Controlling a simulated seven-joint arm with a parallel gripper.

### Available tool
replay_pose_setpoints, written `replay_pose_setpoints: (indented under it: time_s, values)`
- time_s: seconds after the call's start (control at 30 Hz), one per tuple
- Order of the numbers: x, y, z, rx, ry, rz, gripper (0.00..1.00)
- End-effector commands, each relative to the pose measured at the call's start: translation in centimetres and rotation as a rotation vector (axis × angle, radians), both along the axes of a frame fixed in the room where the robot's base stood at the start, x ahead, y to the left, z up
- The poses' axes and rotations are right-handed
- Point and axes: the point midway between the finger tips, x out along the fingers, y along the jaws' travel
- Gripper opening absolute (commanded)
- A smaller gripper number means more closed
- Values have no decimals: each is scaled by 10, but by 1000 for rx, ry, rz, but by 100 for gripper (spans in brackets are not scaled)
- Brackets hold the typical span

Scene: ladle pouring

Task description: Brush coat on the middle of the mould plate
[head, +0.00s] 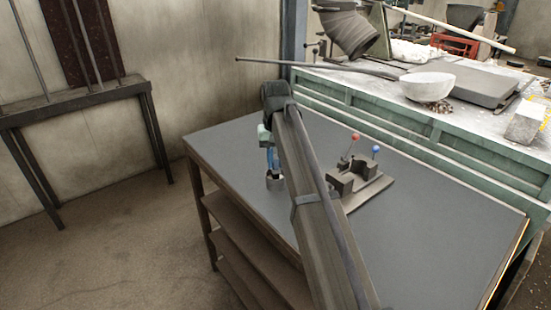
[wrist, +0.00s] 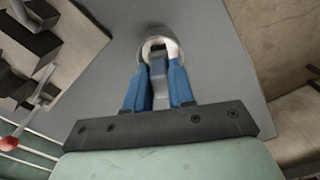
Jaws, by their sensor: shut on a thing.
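My gripper (wrist: 159,65), with blue fingers, points down over the left part of the grey table. It is shut on a slim grey-blue piece, which I take to be the brush (wrist: 158,68). The lower end of the brush is at the mouth of a small round metal pot (wrist: 146,47), and its tip is hidden. The pot also shows under my gripper in the head view (head: 275,183). The mould plate (head: 378,191) lies to the right with dark blocks on it. Part of it shows at the upper left of the wrist view (wrist: 92,50). My arm hides some of its left side.
Two thin rods with a red ball (head: 355,137) and a blue ball (head: 376,149) rise at the mould plate. A green bench (head: 440,150) runs behind the table (head: 440,235), carrying a white bowl (head: 427,85). The table's right part is clear.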

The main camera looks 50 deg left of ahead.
Motion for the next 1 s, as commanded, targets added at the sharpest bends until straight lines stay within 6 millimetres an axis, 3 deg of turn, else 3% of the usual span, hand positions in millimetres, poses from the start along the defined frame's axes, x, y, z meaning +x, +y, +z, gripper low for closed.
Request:
replay_pose_setpoints:
  time_s: [1.0]
  values:
    - [0, 0, -10, 0, 0, 0, 0]
